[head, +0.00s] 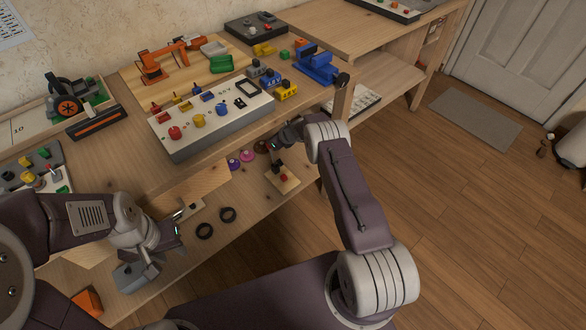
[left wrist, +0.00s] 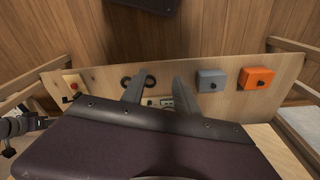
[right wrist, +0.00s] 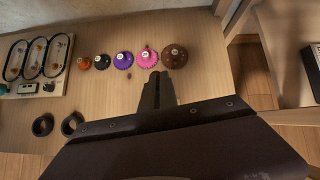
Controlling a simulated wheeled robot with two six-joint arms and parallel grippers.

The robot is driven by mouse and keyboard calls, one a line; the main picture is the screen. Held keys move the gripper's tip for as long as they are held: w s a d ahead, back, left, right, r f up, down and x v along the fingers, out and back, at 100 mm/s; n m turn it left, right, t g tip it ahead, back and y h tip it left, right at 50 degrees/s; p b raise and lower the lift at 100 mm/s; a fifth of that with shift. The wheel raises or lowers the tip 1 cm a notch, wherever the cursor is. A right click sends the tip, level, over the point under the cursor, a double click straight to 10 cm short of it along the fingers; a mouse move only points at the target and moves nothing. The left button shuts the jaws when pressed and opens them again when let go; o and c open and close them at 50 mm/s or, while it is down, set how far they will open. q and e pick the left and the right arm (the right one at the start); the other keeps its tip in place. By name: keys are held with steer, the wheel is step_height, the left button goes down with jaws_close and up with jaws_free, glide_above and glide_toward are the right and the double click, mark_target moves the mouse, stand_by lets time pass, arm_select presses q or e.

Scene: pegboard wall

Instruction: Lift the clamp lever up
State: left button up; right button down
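A small wooden base (head: 283,178) with a red part and a dark upright part sits on the lower shelf; it looks like the clamp, though its lever is hard to make out. It also shows at the left of the left wrist view (left wrist: 72,84). My right gripper (head: 276,147) is above and slightly left of it, apart from it. In the right wrist view its fingers (right wrist: 157,80) are together with nothing seen between them, and the clamp is hidden.
Two black rings (head: 216,222) lie between the arms. Several coloured gears (right wrist: 122,59) are in a row behind the right gripper. A grey box (left wrist: 211,80) and an orange box (left wrist: 256,78) stand on the shelf. The upper tabletop (head: 130,155) overhangs close behind.

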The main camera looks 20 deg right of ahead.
steer(key=shift+w+a+r, duration=0.2)
steer(key=shift+w+a, duration=0.05)
steer(key=shift+a, duration=0.05)
steer(key=shift+r, duration=0.15)
steer(key=p+v, duration=0.2)
steer(key=v, duration=0.7)
steer(key=shift+s+d+f+p, duration=0.2)
steer(key=shift+d+f+p, duration=0.05)
steer(key=shift+f+p, duration=0.1)
